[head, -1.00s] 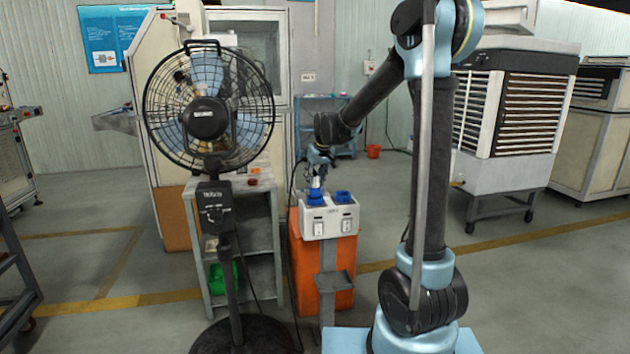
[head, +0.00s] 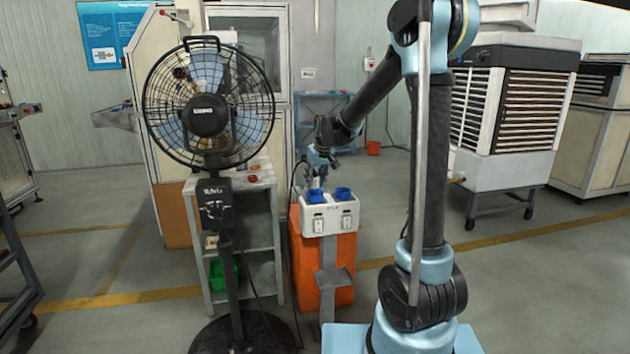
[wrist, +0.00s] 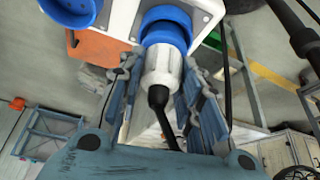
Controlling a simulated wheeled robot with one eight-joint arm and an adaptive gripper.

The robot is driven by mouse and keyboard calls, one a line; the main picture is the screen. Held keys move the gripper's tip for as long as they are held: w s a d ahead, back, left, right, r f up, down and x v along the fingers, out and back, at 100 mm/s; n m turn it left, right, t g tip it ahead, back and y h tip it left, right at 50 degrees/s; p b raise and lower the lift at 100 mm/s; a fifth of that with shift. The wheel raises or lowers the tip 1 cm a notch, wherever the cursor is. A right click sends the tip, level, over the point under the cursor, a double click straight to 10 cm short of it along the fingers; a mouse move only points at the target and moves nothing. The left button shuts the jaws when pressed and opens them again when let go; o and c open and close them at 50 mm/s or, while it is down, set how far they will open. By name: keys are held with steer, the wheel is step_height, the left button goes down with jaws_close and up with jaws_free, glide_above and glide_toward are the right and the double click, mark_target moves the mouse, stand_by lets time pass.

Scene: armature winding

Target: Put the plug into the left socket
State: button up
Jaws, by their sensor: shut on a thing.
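The plug (wrist: 160,66) has a white body with a black cable leaving its rear. My gripper (wrist: 163,76) is shut on the plug, one finger on each side. The plug's front end meets the blue left socket (wrist: 165,28) and lines up with it; how deep it sits is hidden. In the head view the left socket (head: 315,197) is on top of the white socket box, with my gripper (head: 317,176) just above it. The right socket (head: 343,193) is blue and empty, and also shows in the wrist view (wrist: 68,10).
The white socket box (head: 330,218) stands on a post by an orange bin (head: 337,265). A black pedestal fan (head: 233,210) and a grey shelf (head: 262,240) stand close on the left. A cable hangs beside the box.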

steer(key=shift+f, duration=0.3)
steer(key=o, duration=0.8)
steer(key=shift+r, duration=0.1)
steer(key=shift+v, duration=5.45)
steer(key=shift+s+d, duration=0.1)
